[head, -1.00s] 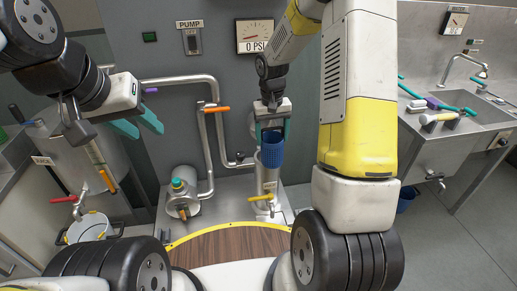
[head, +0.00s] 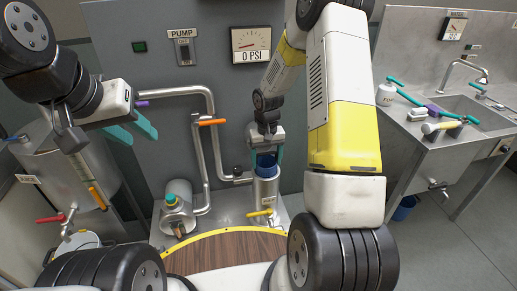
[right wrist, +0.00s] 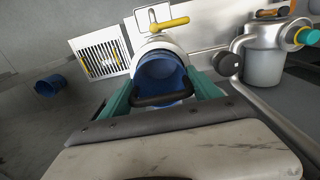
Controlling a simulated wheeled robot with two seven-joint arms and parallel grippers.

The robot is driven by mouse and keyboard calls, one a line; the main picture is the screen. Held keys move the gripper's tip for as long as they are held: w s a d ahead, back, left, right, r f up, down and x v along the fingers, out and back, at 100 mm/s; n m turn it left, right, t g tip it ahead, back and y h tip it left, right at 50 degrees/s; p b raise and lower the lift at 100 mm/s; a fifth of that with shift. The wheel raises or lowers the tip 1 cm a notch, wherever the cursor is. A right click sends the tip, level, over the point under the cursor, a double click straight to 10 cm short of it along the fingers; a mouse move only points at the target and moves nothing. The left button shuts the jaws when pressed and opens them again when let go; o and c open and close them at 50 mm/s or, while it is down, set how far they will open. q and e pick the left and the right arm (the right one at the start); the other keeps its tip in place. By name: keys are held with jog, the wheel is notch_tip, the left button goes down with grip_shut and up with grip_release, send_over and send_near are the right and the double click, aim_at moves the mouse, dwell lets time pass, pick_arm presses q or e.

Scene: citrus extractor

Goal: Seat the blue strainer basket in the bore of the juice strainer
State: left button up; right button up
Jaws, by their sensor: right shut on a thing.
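The blue strainer basket (head: 266,160) is upright between the teal fingers of my right gripper (head: 267,158), which is shut on it. Most of the basket is hidden inside the metal juice strainer (head: 266,190), with its upper part showing at the mouth. In the right wrist view the basket (right wrist: 160,70) sits within the strainer's pale rim (right wrist: 157,47), its dark handle (right wrist: 163,99) lying between the fingers. Whether it is fully down in the bore cannot be told. My left gripper (head: 133,129) is open and empty, in the air at the left.
A yellow-handled valve (head: 260,213) is on the strainer's front. Steel pipes with an orange handle (head: 211,122) and a capped pump housing (head: 178,205) stand to its left. A sink counter (head: 440,112) is at the right. A blue bucket (right wrist: 48,86) is on the floor.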

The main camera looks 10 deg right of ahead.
jog(key=shift+f, duration=0.7)
jog(key=o, duration=1.9)
jog(key=shift+c, duration=0.2)
notch_tip(320, 180, up, 12)
jog(key=shift+r, duration=0.15)
jog(key=s+a+r+t+y, duration=0.2)
jog(key=s+r+t, duration=0.4)
jog(key=s+r, duration=1.5)
jog(key=s, duration=0.3)
